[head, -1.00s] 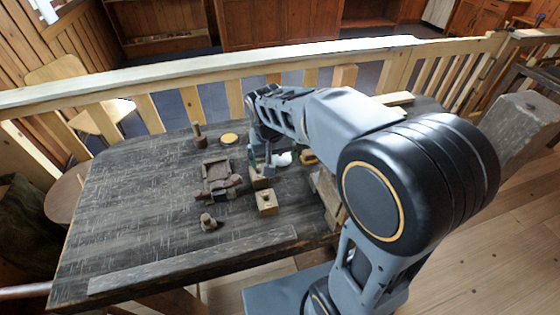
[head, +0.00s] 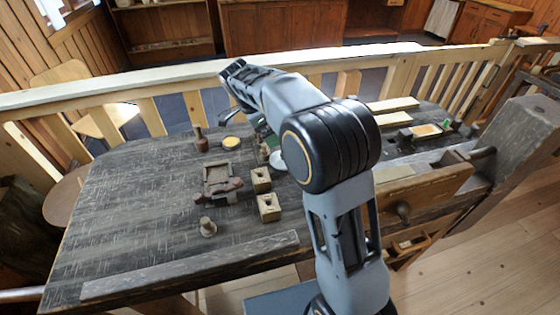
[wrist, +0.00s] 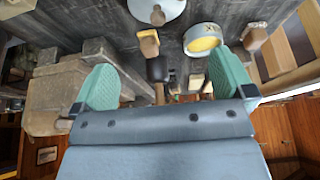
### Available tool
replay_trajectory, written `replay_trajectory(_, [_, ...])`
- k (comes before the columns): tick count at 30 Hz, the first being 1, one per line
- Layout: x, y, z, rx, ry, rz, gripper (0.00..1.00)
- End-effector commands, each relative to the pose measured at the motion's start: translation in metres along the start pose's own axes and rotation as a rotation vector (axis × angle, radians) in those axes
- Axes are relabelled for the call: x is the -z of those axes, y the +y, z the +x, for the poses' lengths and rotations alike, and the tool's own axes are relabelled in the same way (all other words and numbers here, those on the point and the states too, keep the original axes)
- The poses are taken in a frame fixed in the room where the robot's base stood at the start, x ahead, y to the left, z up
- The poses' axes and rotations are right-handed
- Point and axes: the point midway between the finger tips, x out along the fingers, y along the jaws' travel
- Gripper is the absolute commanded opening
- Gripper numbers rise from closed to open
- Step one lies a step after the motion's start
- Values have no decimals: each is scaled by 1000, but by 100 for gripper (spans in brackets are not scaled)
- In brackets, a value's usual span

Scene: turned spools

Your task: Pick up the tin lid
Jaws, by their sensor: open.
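A pale round disc with a small knob, which looks like the tin lid (head: 278,160), lies on the dark workbench and is partly hidden by my arm in the head view. In the wrist view the pale disc (wrist: 172,12) shows at the top edge, cut off by the frame. My gripper (wrist: 165,75) has its two green fingers wide apart, with nothing held between them. In the head view my gripper (head: 265,128) is mostly hidden behind my arm, above the bench near the disc.
A round tin with a yellow top (head: 232,142) and a wooden spool (head: 201,140) stand at the back. Two wooden blocks with holes, one of them this block (head: 268,208), and a small turned piece (head: 208,227) stand nearer. The bench's front left is clear.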

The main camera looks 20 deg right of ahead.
Motion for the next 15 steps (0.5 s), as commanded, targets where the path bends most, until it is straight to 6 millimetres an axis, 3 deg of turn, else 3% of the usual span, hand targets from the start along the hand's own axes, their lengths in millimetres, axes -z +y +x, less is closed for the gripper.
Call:
replay_trajectory(6, [0,1,41,-3,0,-1,100])
replay_trajectory(15, [0,1,65,-1,0,-2,100])
